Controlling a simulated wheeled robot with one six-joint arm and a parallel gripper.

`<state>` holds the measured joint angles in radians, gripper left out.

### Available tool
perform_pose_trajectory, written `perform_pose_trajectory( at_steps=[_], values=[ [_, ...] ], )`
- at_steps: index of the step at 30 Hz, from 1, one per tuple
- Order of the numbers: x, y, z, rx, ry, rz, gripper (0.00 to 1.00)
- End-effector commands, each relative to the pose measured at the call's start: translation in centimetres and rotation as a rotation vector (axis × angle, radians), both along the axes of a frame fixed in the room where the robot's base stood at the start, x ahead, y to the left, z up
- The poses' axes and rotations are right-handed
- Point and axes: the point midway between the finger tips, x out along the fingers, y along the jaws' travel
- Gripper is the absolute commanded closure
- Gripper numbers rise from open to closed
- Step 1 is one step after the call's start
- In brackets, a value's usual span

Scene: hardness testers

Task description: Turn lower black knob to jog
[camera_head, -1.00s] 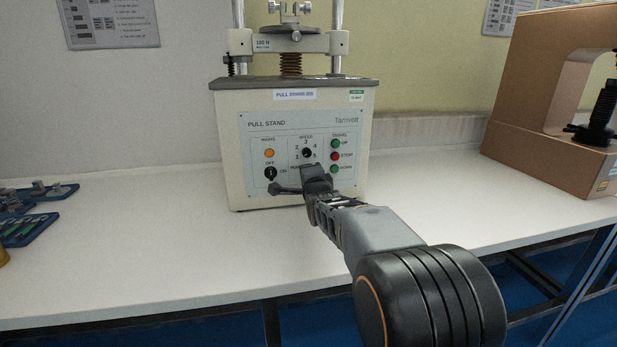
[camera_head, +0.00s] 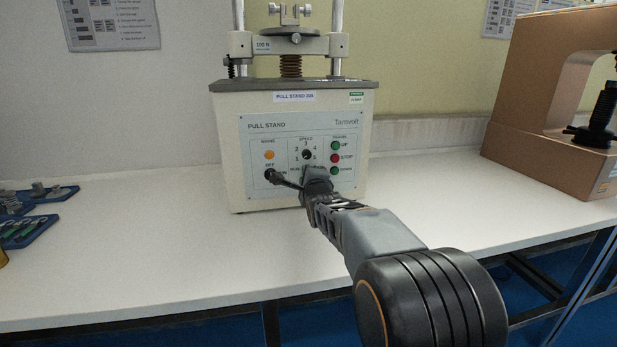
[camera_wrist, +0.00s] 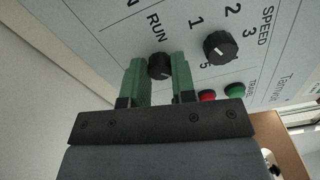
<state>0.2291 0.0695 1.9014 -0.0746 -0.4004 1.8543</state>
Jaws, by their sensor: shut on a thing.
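The lower black knob (camera_wrist: 159,66) shows in the wrist view beside the word RUN on the grey panel of the pull stand (camera_head: 245,145). My gripper (camera_wrist: 160,76) has its two green fingers on either side of this knob and is shut on it. In the head view my gripper (camera_head: 315,177) is against the lower middle of the panel and hides the lower knob and the jog lettering. Where the knob's pointer stands cannot be made out.
The black speed knob (camera_head: 306,154) is just above, with green and red travel buttons (camera_head: 335,158) to the right. An orange lamp (camera_head: 269,155) and an off/on switch (camera_head: 269,174) are left. A brown tester (camera_head: 520,130) stands right; blue trays (camera_head: 30,228) lie far left.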

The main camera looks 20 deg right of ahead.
Motion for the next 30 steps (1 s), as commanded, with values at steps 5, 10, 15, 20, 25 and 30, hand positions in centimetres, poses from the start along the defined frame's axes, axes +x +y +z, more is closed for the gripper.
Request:
perform_pose_trajectory(
  at_steps=[5, 10, 15, 20, 25, 30],
  values=[
    [0.0, 0.0, 0.1, 0.000, -0.002, 0.001, 0.99],
    [0.0, 0.0, 0.1, 0.000, -0.002, 0.000, 0.59],
    [0.0, 0.0, 0.0, -0.001, -0.001, 0.000, 0.50],
    [0.0, 0.0, 0.0, -0.001, -0.001, 0.000, 0.50],
    [-1.3, 0.3, 0.2, -0.001, -0.002, 0.000, 0.50],
    [-4.5, 0.9, 0.3, -0.002, -0.003, 0.000, 0.50]
  ],
)
